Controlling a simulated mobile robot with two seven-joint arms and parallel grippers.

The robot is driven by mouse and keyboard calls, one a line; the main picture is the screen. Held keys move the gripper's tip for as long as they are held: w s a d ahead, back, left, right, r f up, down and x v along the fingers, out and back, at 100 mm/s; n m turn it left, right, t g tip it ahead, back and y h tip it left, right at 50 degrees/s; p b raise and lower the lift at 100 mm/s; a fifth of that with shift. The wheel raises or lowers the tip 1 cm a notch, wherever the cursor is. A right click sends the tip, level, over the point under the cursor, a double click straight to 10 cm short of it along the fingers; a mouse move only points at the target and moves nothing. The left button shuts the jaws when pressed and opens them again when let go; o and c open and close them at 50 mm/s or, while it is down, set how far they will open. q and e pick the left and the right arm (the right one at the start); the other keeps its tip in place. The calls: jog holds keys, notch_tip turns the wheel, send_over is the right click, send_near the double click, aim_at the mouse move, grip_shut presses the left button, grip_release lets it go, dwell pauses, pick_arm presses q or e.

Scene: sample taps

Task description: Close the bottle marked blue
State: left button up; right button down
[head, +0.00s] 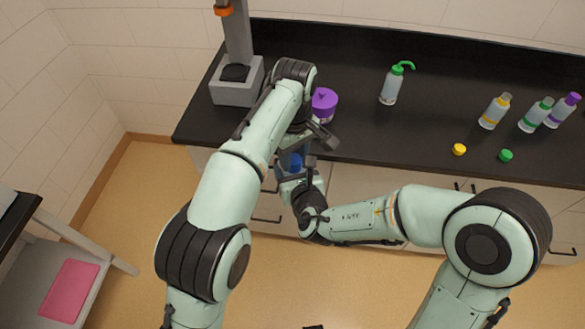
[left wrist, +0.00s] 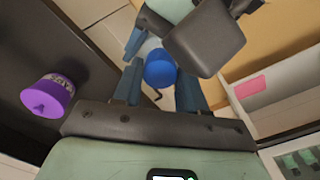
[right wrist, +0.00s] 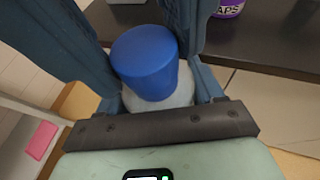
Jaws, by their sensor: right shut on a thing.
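The bottle with the blue cap (right wrist: 146,62) is held off the counter, in front of its edge; its pale body (right wrist: 165,103) shows just below the cap. My right gripper (head: 294,178) is shut on this bottle. The cap appears to sit on the bottle's top; whether it is tight cannot be told. My left gripper (head: 296,152) is above the bottle and open, with its fingers on either side of the blue cap (left wrist: 160,68). In the head view the arms hide much of the bottle.
A purple tub marked CAPS (head: 324,103) stands near the counter edge. Loose yellow (head: 459,149) and green (head: 505,155) caps lie in front.

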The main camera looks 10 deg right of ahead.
pick_arm(q)
jog(key=shift+c, duration=1.3)
jog(key=m, duration=0.9)
jog(key=shift+m, duration=0.3)
jog(key=o, duration=1.2)
jog(key=shift+c, duration=0.2)
